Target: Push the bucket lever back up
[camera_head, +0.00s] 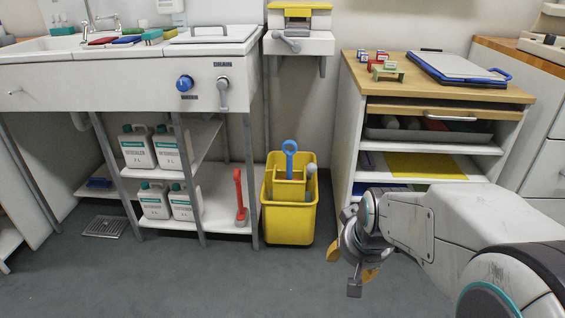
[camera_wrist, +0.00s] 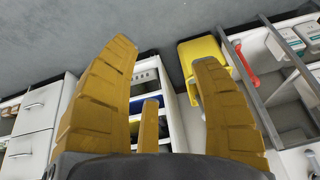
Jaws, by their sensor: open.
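The yellow bucket (camera_head: 289,222) stands upright on the floor between the sink bench and the wooden-topped cabinet. The lever cannot be made out there.
The cabinet (camera_head: 347,130) with open shelves stands right of the bucket. A red-handled tool (camera_head: 240,197) and white jugs (camera_head: 155,200) stand on the bench's lower shelf to the left. A wall shelf (camera_head: 298,45) is above. The floor (camera_head: 200,280) in front is clear.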

